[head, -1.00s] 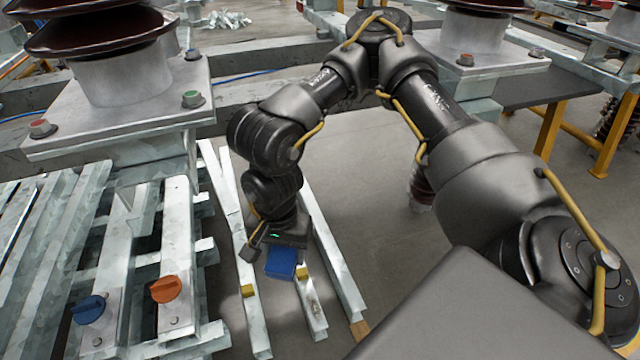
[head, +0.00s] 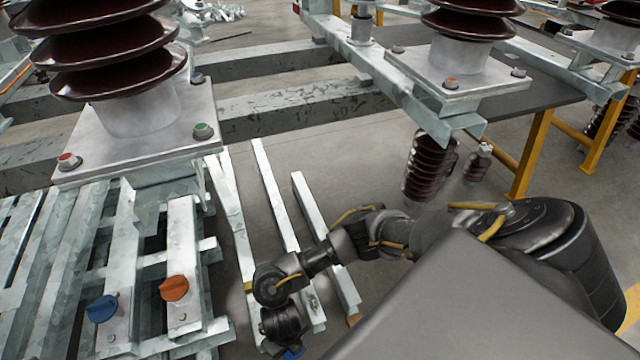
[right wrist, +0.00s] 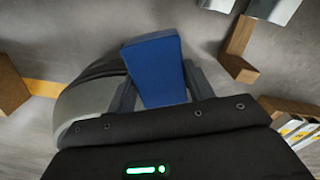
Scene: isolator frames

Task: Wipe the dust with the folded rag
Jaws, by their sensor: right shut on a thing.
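The folded rag is a blue block-like pad (right wrist: 155,65), held between the two fingers of my right gripper (right wrist: 160,82) in the right wrist view. The gripper is shut on it. In the head view only a small blue bit of the rag (head: 294,353) shows at the bottom edge, below my right wrist, and the fingers cannot be made out. A curved grey and black thing (right wrist: 88,98) lies just behind the rag on the left in the wrist view. I cannot make out the dust clearly. My left gripper is not in view.
Galvanised beams (head: 273,190) lie on the floor beside my right arm. A steel rack with an orange knob (head: 174,288) and a blue knob (head: 102,309) is at the left. A large brown insulator (head: 110,45) stands behind it. Open grey floor (head: 350,165) lies beyond the beams.

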